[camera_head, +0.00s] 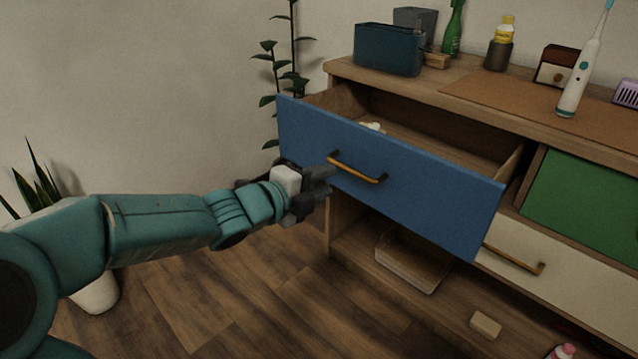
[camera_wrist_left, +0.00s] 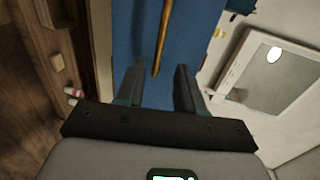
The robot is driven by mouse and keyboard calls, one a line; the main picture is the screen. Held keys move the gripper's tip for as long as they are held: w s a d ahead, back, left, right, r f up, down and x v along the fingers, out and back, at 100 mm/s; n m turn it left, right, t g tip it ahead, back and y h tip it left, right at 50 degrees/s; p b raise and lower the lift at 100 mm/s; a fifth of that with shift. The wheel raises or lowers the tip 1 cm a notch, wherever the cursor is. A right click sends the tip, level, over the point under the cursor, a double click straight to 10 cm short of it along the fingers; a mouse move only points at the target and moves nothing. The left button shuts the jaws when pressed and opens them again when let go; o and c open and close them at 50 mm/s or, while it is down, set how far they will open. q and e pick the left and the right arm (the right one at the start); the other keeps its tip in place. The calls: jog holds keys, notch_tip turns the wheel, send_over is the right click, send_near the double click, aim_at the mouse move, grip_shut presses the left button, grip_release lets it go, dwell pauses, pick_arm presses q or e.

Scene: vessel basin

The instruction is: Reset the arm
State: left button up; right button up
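My left arm reaches in from the left in the head view. Its gripper (camera_head: 322,185) is in front of the blue drawer (camera_head: 420,190), close to the left end of the brass drawer handle (camera_head: 357,170). The drawer is pulled out, with a small pale item (camera_head: 373,126) inside. In the left wrist view the two fingers (camera_wrist_left: 158,78) are apart with nothing held. The handle (camera_wrist_left: 162,35) appears ahead of them, its near end in line with the gap. Whether a finger touches it is unclear. My right gripper is not in view.
The wooden cabinet top (camera_head: 470,85) holds a blue-grey box (camera_head: 388,49), bottles and a white electric toothbrush (camera_head: 580,80). A clear tray (camera_head: 412,262) sits on the lower shelf. A potted plant (camera_head: 95,295) is behind my arm. The wooden floor (camera_head: 260,310) is open.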

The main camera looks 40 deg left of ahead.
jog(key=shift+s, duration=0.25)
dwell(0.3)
